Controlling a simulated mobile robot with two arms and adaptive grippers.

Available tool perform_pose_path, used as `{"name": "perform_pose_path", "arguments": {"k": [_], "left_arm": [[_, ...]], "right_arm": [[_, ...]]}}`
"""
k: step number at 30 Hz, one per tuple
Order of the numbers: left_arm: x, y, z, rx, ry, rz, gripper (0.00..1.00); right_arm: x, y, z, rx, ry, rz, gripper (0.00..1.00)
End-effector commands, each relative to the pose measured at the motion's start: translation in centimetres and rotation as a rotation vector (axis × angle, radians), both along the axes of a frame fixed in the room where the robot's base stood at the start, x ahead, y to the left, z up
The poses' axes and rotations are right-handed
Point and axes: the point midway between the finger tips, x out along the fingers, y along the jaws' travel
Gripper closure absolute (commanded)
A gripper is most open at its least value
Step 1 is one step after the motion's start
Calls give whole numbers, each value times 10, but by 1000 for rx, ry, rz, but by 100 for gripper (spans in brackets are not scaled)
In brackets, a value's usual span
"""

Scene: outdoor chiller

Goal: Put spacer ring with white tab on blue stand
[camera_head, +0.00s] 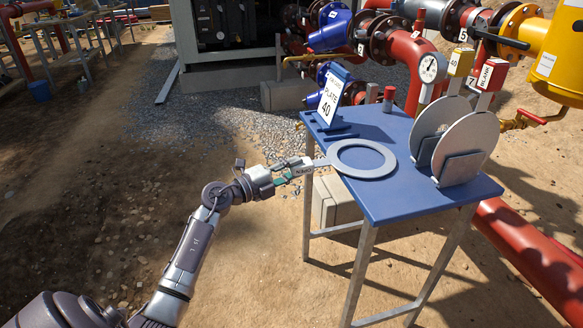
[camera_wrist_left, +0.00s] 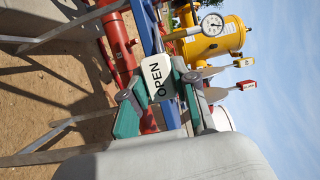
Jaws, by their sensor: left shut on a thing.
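The grey spacer ring (camera_head: 362,174) lies flat and level at the left part of the blue stand (camera_head: 400,204), a table-like top on metal legs. I cannot tell whether the ring touches the top or is just above it. Its handle runs left past the stand's edge to a white tab. My left gripper (camera_head: 298,169) is shut on that tab, beyond the stand's left edge. In the left wrist view the white tab (camera_wrist_left: 158,77) reads "OPEN" between the green fingers; the ring itself is hidden there. My right gripper is in neither view.
Two grey discs, one with a yellow "40" tab (camera_head: 460,61) and one with a red "BLANK" tab (camera_head: 491,76), stand upright at the stand's right. A sign (camera_head: 331,98) reading "PLATE 40" stands at its back left. Red pipes (camera_head: 535,250) pass behind. The stand's front is clear.

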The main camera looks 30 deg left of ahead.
Motion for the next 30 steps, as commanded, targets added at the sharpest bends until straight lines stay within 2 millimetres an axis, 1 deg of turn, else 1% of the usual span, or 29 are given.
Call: {"name": "perform_pose_path", "arguments": {"k": [6,7,11,12,18,20,21,23,30], "left_arm": [[0,0,1,-1,-2,1,100],[0,0,1,-1,-2,1,67],[0,0,1,-1,-2,0,45],[0,0,1,-1,-2,0,42],[0,0,1,0,-1,0,42],[0,0,-1,1,2,-1,32],[0,0,-1,1,2,-1,26],[0,0,-1,1,2,-1,17],[0,0,0,0,1,0,17]], "right_arm": [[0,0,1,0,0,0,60],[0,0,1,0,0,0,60],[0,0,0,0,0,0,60],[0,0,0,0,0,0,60],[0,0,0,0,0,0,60],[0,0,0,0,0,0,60],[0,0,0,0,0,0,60],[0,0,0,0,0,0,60],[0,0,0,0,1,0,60]]}}
